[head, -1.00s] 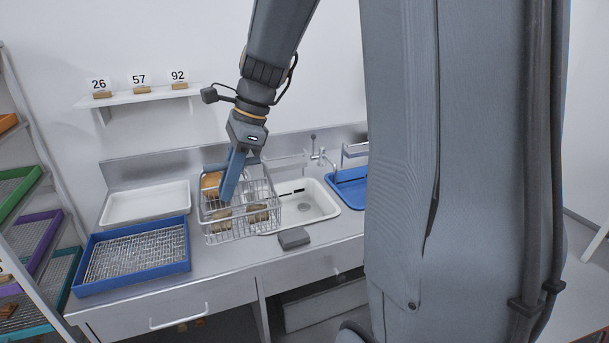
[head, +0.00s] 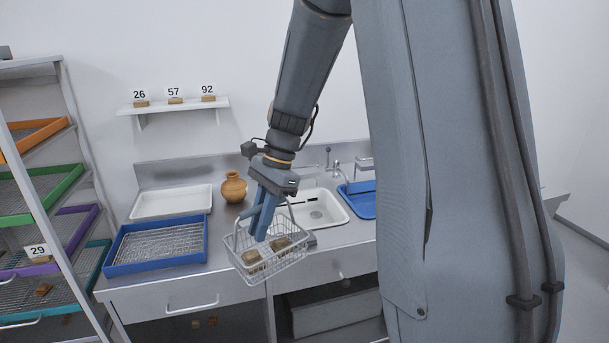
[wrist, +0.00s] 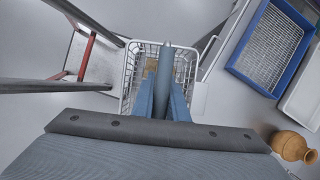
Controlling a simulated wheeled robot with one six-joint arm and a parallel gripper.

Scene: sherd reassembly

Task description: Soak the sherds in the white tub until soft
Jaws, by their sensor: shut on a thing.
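My gripper (head: 265,218) is shut on the handle of a wire basket (head: 242,262) and holds it in the air in front of the counter edge. Several tan sherds (head: 280,244) lie in the basket. In the wrist view the basket (wrist: 127,75) hangs below my fingers (wrist: 163,85), which hide much of its inside. The white tub (head: 160,203) stands on the counter at the back left, behind a blue tray. It looks empty; I cannot tell whether it holds water.
A blue tray with a mesh bottom (head: 158,245) sits at the counter's front left. An orange jar (head: 234,187) stands between the tub and the sink (head: 318,208). A rack (head: 62,170) with coloured trays stands at left.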

